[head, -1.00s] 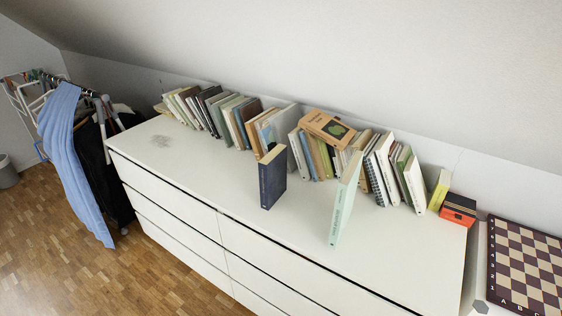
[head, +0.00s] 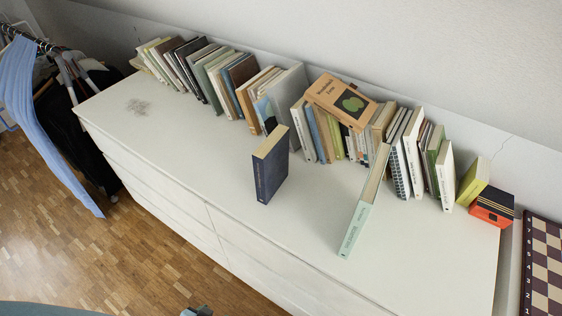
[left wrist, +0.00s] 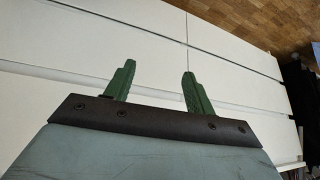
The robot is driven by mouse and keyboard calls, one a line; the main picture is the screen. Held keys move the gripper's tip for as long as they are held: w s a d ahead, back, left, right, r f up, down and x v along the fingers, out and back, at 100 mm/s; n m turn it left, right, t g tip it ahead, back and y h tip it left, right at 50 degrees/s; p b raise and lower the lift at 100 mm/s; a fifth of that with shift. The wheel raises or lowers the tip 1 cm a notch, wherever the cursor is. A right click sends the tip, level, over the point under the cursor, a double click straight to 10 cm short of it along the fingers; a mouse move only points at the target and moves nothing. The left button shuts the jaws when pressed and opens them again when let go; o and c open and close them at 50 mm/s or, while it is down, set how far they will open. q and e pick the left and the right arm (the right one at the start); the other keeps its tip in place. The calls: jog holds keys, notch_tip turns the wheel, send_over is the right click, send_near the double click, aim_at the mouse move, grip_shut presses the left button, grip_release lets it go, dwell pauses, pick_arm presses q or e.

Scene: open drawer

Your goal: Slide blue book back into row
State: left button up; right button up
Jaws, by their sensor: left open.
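The dark blue book (head: 272,172) stands upright on the white dresser top (head: 200,170), in front of the row of books (head: 225,85) and apart from it. Its spine faces the front edge. A pale green book (head: 354,225) also stands out in front of the row, farther right. In the left wrist view my left gripper (left wrist: 156,82) has its two green fingers spread and empty, with the white drawer fronts behind them. The blue book does not show in that view. My right gripper is in neither view.
An orange-brown book (head: 340,98) lies on top of the row. A yellow book (head: 473,181) and a black and orange box (head: 492,207) stand at the right end. A chessboard (head: 541,265) is beyond. Clothes hang at left.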

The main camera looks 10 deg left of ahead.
pick_arm(q)
jog(key=w+d+r+t+h, duration=0.1)
jog(key=w+r+t, duration=0.3)
jog(key=w+r, duration=0.75)
jog(key=m+t+h, duration=0.1)
jog(key=t+h, duration=0.3)
jog(key=t, duration=0.3)
send_near(267, 146)
jog(key=w, duration=0.1)
jog(key=w+d+f, duration=0.1)
jog(key=w, duration=0.1)
jog(key=shift+w+d+f, duration=0.15)
jog(key=shift+w+d, duration=0.05)
jog(key=shift+w, duration=0.15)
jog(key=shift+p+x, duration=0.3)
jog(key=shift+x, duration=2.7)
jog(key=shift+a, duration=0.15)
grip_shut()
